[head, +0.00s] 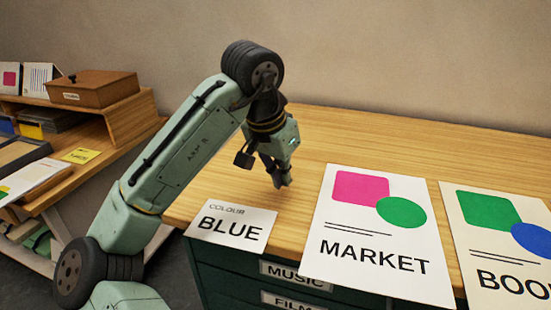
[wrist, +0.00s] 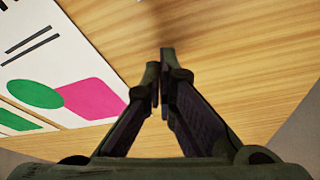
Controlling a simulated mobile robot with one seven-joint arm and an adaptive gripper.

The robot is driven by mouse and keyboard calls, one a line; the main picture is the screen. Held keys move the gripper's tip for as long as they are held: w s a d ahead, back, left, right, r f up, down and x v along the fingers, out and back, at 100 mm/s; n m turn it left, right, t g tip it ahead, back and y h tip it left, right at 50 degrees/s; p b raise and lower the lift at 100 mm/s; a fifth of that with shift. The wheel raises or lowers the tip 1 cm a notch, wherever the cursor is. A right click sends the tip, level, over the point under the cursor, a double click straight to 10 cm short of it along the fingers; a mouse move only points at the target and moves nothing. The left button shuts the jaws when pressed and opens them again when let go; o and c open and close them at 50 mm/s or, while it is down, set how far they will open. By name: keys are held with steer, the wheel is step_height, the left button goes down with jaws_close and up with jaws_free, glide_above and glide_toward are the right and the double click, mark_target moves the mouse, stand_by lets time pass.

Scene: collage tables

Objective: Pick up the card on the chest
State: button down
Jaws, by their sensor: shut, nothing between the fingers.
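A white card (head: 232,226) reading "COLOUR BLUE" lies flat on the front left corner of the wooden top of the dark green chest (head: 215,276). My gripper (head: 282,184) is above the chest top, behind and to the right of the card, pointing down. In the wrist view my gripper (wrist: 160,52) has its fingertips together with nothing between them, over bare wood. The card does not show in the wrist view.
A "MARKET" poster (head: 368,262) lies right of the card; it also shows in the wrist view (wrist: 40,50). Another poster (head: 500,205) lies further right. The back of the chest top is bare. A shelf unit with a brown box (head: 93,90) stands at left.

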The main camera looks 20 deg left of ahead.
mark_target(272, 206)
steer(key=shift+x, duration=0.95)
steer(key=shift+s+a+f+p, duration=0.15)
steer(key=shift+s+f+p, duration=0.1)
steer(key=shift+p, duration=0.05)
steer(key=shift+s+a+f+p, duration=0.15)
steer(key=shift+s+a, duration=0.15)
steer(key=shift+s, duration=0.45)
steer(key=shift+s+a+r+p, duration=0.15)
steer(key=shift+s+a, duration=0.1)
steer(key=shift+s, duration=0.55)
steer(key=shift+f, duration=0.1)
steer(key=shift+s+a+p, duration=0.15)
steer(key=shift+s+p, duration=0.15)
steer(key=shift+s, duration=0.25)
steer(key=shift+s+a, duration=0.2)
steer(key=shift+s, duration=0.2)
steer(key=shift+w+d, duration=0.1)
steer(key=shift+w, duration=0.15)
